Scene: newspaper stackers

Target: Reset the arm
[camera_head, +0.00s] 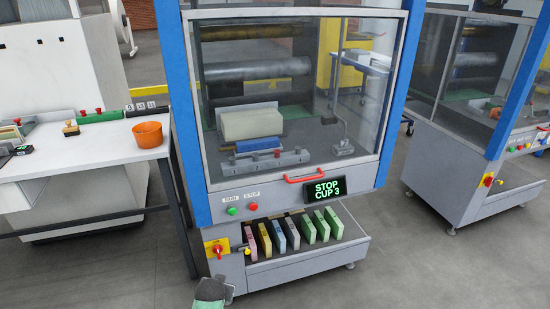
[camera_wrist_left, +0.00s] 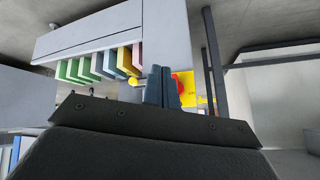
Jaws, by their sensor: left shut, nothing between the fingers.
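My left gripper (camera_head: 213,287) is at the bottom edge of the head view, in front of the machine's lower left corner. In the left wrist view its two dark fingers (camera_wrist_left: 162,87) are together with nothing between them. They appear in front of the yellow plate with the red rotary switch (camera_wrist_left: 186,84); I cannot tell how far they are from it. In the head view this switch (camera_head: 217,249) is just above the gripper. My right gripper is in neither view.
The blue-framed machine (camera_head: 178,100) has a closed window with a red handle (camera_head: 304,178). Its display (camera_head: 325,189) reads "STOP CUP 3". Several coloured blocks (camera_head: 294,232) stand in its lower bay. A white table (camera_head: 90,147) with an orange bucket (camera_head: 148,135) is at left. Floor in front is clear.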

